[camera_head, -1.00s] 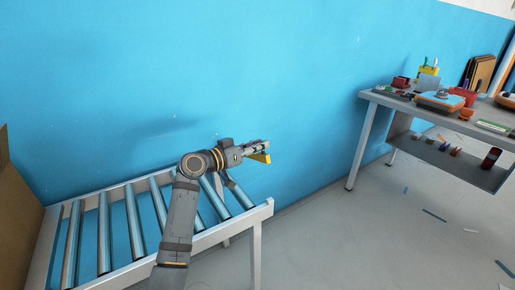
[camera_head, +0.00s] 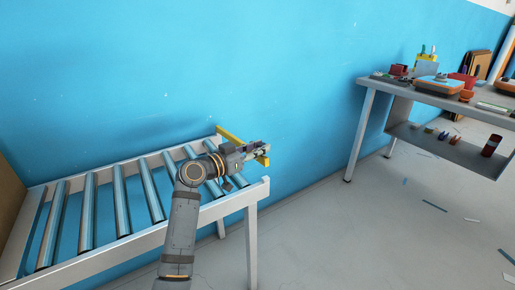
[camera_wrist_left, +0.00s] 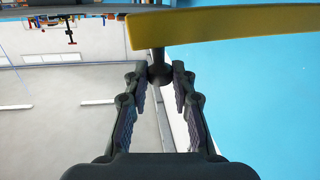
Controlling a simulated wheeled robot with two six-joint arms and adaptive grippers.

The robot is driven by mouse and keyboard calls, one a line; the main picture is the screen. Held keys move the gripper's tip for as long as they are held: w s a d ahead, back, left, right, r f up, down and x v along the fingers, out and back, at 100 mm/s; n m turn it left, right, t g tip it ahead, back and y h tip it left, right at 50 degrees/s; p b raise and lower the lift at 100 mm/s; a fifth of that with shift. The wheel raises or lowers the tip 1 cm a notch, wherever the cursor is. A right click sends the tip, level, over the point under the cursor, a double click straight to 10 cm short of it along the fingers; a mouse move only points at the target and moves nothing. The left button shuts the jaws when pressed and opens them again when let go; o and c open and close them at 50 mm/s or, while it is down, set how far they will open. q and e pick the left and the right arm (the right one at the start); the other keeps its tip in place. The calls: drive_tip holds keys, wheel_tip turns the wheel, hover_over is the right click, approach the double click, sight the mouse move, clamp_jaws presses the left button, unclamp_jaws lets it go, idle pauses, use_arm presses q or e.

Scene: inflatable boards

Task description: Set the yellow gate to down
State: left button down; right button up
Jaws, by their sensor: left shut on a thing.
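The yellow gate (camera_head: 230,136) is a flat bar at the right end of the roller conveyor, by the blue wall. It shows on both sides of my left gripper (camera_head: 262,150), which hides its middle. In the left wrist view the yellow bar (camera_wrist_left: 230,24) spans the top right, with a dark knob (camera_wrist_left: 159,70) below it. My left gripper (camera_wrist_left: 159,85) is shut on this knob, its fingertips on either side of it. The bar sits above the rollers and looks close to level, but the angle makes its exact tilt hard to tell. My right gripper is out of view.
The roller conveyor (camera_head: 150,240) has a pale metal frame and several steel rollers. A brown box (camera_head: 10,210) stands at its left. A workbench (camera_head: 430,97) with tools and small bins is at the right. Open floor (camera_head: 350,235) lies between them.

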use_arm(q)
drive_tip(key=shift+f, duration=0.1)
idle(0.4)
drive_tip(key=c, duration=1.1)
unclamp_jaws()
drive_tip(key=shift+s, duration=0.1)
drive_tip(key=v, duration=1.2)
